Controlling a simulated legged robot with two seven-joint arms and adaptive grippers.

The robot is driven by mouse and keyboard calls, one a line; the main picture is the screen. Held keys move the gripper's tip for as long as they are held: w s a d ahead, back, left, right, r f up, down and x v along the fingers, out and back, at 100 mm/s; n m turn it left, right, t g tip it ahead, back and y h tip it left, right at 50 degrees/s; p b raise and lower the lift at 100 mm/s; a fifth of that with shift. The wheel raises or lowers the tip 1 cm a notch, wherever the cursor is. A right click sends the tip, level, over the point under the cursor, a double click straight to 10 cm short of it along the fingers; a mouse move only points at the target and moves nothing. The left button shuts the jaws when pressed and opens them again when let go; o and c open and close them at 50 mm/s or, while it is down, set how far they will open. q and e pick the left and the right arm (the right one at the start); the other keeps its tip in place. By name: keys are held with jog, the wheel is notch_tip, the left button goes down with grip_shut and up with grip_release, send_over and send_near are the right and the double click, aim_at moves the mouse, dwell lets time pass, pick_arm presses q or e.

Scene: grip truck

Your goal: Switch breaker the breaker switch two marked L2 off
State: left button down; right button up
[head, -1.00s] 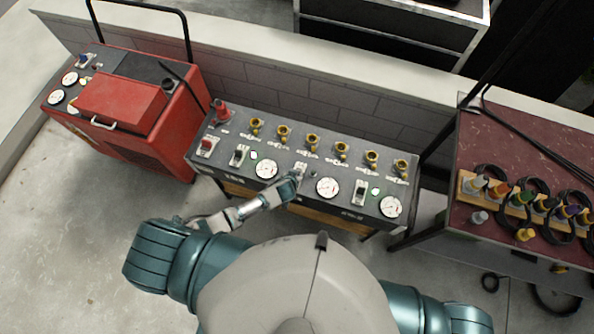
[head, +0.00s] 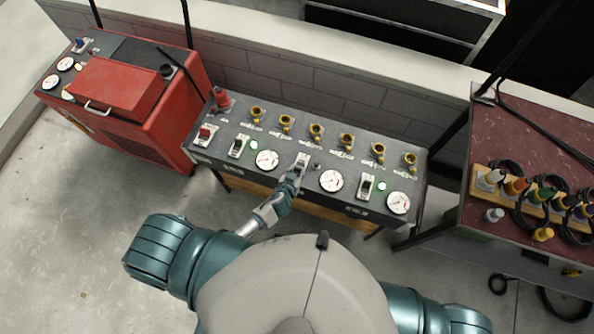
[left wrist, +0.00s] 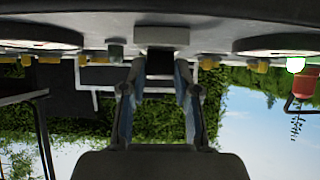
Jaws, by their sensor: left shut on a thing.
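The grey control panel (head: 217,160) stands against the low wall, with several switches, gauges and yellow sockets on it. The middle breaker switch (head: 302,159) sits between two round gauges; its label is too small to read. My left gripper (head: 295,174) is at its lower part and shut on its dark lever, which is mostly hidden. In the left wrist view the gripper (left wrist: 160,82) has its two fingers on either side of the dark lever, below the pale switch plate (left wrist: 162,37). The lamp (head: 317,167) beside this switch looks dark. My right gripper is not in view.
A left breaker switch (head: 238,145) and a right breaker switch (head: 366,186) flank it, each with a lit green lamp. A red machine (head: 130,100) stands at left. A dark red table (head: 520,120) with cables and connectors is at right. The floor at left is clear.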

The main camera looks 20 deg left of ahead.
pick_arm(q)
jog(key=shift+s+f, duration=0.15)
jog(key=shift+f, duration=0.05)
jog(key=c, duration=1.1)
grip_release()
jog(key=shift+o, duration=1.3)
jog(key=shift+r, duration=0.1)
jog(key=v, duration=1.1)
jog(key=shift+s+r, duration=0.25)
jog(key=shift+s, duration=0.1)
